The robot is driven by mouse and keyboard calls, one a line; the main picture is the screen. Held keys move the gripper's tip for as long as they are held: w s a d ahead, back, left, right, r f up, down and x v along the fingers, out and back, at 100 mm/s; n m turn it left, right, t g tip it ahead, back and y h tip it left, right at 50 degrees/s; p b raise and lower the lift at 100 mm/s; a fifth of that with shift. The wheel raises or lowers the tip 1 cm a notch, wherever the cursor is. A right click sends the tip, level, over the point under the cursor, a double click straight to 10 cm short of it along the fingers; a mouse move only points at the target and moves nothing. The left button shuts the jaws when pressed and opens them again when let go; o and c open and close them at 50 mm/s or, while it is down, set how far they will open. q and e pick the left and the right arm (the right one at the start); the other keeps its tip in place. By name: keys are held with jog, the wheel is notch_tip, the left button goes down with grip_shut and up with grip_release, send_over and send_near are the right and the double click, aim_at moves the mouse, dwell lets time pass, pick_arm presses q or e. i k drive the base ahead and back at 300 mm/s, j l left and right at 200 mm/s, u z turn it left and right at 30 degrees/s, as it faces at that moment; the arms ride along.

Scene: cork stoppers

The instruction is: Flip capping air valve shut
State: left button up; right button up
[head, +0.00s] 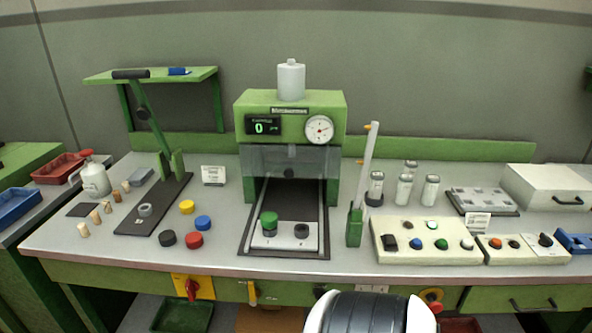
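A yellow lever (252,293) hangs roughly vertical on the green front edge of the bench, below the capping machine; it may be the capping air valve, but no readable label confirms this. The green capping machine (291,115) stands at the bench's middle, with a display reading 0 and a round gauge (319,129). Its clear guard (290,161) spans the front. A green-topped piece (269,223) and a dark round part (301,231) sit on its sliding plate. Neither gripper is in view; a black and white part of mine shows at the bottom.
A button box (427,241) sits at right. Caps (195,240), corks (95,217) and a lever press (155,205) stand at left.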

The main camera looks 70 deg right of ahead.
aim_at(253, 301)
jog(key=z, duration=1.8)
